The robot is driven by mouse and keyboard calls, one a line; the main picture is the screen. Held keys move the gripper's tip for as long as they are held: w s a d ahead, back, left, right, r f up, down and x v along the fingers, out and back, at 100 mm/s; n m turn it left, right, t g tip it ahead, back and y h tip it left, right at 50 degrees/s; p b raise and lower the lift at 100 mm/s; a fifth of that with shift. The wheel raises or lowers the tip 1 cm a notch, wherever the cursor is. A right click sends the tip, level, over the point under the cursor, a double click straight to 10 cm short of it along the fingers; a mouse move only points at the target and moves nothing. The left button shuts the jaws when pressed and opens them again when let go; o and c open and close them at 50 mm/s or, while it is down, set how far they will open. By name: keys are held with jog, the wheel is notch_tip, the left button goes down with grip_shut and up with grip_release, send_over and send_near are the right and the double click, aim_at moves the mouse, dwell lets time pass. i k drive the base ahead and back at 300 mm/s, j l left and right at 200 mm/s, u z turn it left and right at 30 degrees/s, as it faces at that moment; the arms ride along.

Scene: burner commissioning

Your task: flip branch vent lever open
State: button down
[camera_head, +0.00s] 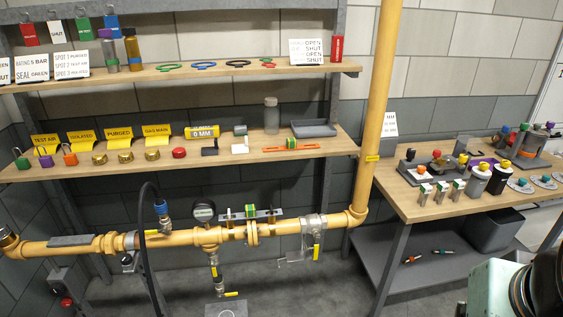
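A yellow gas pipe (180,238) runs low along the wall, with a pressure gauge (204,212) on top. Below the gauge a thin vertical branch (213,258) hangs down. One yellow lever (215,271) on it lies along the branch. A lower yellow lever (232,294) sticks out sideways to the right, across the branch. Another yellow lever (316,252) hangs at the valve on the right part of the pipe. No label shows which one is the branch vent lever. My gripper is not in view; only part of my arm shows at the lower right.
A black hose (146,235) loops down in front of the pipe, left of the gauge. A tall yellow riser (377,110) stands between the shelves and the right-hand workbench (415,205). Shelves (110,165) with tags and caps overhang the pipe. A grey plate (226,309) lies under the branch.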

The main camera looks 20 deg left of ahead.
aim_at(164, 230)
jog(key=u, duration=2.05)
jog(key=i+j+z, duration=0.15)
jog(key=i, duration=0.4)
jog(key=i+j+z, duration=0.1)
jog(key=i+j, duration=0.3)
jog(key=i, duration=0.15)
jog(key=i+j+z, duration=0.15)
jog(key=i+j, duration=0.15)
jog(key=i, duration=0.25)
